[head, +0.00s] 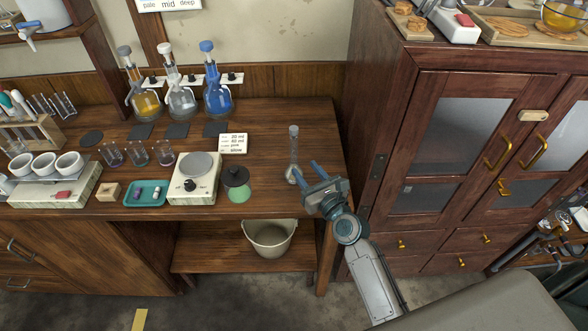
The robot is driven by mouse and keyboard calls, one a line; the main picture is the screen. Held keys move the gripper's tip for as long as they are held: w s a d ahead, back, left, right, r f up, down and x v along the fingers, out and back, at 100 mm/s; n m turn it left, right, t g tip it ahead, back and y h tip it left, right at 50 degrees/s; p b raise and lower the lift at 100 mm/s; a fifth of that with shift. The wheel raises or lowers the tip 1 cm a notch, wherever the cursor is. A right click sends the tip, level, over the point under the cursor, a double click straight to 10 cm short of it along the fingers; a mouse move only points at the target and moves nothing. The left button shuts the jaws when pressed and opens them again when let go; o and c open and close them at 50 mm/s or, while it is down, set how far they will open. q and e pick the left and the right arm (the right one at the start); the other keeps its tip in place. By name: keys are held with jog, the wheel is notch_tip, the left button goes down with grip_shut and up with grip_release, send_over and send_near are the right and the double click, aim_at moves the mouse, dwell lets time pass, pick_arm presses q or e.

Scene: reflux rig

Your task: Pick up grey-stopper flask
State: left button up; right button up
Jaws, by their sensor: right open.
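A round flask with a grey stopper (147,102) and yellow liquid stands at the back left of the wooden bench, in a row with a clear flask with a pale stopper (181,100) and a blue-stopper flask (217,97). My right gripper (305,168) is open and empty above the bench's right end. Its fingers point toward the back, close to a slim long-necked glass flask (294,150). I cannot tell whether they touch it. The grey-stopper flask is far to the left of this gripper. My left gripper is not in view.
A hotplate (195,178), a dark-lidded green jar (237,185), small beakers (138,153), a teal tray (147,193) and a label card (233,143) occupy the bench. Dark mats (177,130) lie before the flasks. A wooden cabinet (440,150) stands right; a bucket (269,238) is below.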

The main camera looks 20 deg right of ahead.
aim_at(296, 157)
jog(key=w, duration=0.3)
jog(key=w+a, duration=0.1)
jog(key=w, duration=0.3)
jog(key=shift+w+a, duration=0.1)
jog(key=shift+a, duration=0.1)
jog(key=shift+w+f, duration=0.15)
jog(key=shift+w, duration=0.15)
jog(key=shift+s, duration=0.1)
jog(key=shift+c, duration=0.7)
grip_shut()
